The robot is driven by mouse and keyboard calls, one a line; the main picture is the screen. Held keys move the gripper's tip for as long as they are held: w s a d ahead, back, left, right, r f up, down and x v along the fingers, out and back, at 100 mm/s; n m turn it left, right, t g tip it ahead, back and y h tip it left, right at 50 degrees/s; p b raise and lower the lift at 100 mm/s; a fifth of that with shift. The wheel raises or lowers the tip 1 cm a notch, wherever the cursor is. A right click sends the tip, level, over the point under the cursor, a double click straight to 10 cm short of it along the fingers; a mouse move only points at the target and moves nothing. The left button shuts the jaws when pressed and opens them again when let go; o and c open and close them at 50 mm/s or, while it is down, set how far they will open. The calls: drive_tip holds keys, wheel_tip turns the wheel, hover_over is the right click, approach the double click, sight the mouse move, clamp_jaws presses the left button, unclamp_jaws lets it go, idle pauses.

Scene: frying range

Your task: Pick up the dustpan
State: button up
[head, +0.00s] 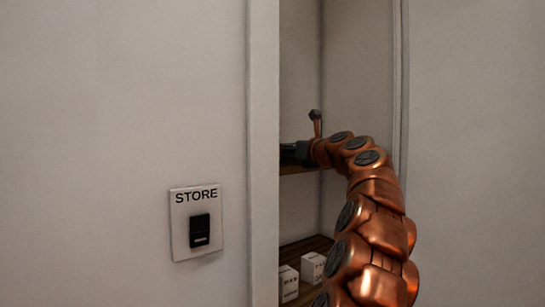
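My copper arm reaches through the doorway of the store recess. Its dark end, my gripper (292,153), is at the upper shelf and is cut off by the door frame on the left. Its fingertips are hidden, so I cannot tell whether it is open or shut or holds anything. A small upright piece with a dark top (316,122) stands just above the end of the arm; I cannot tell what it is. I cannot make out a dustpan in this view.
The door frame (264,150) stands close on the left of the arm. A wall plate marked STORE (196,222) with a black switch is on the left wall. Small white boxes (312,267) sit on the lower wooden shelf (303,250). The upper shelf (298,170) lies under the gripper.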

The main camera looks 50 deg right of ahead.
drive_tip(key=shift+c, duration=0.2)
clamp_jaws()
idle(0.4)
